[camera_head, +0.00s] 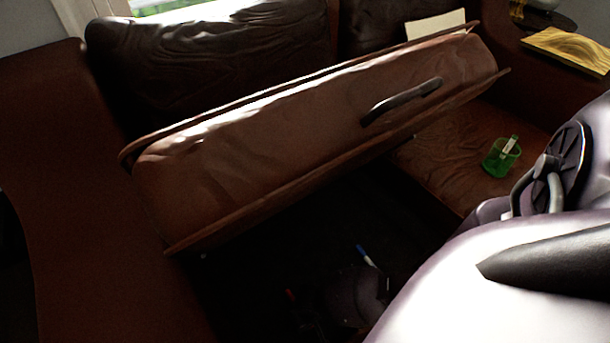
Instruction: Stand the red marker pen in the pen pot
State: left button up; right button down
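The green pen pot (494,164) stands on the seat cushion at the right. My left gripper is not in view.
The raised sofa seat (250,130) with a dark handle (402,100) hangs over the open storage space. A blue-capped pen (365,254) is inside that space. A yellow patterned flat item (570,50) lies on the right armrest. Bare cushion surrounds the pot.

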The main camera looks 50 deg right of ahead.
jog(key=shift+w, duration=0.1)
jog(key=shift+f, duration=0.2)
jog(key=c, duration=1.1)
grip_release()
jog(key=shift+r, duration=0.1)
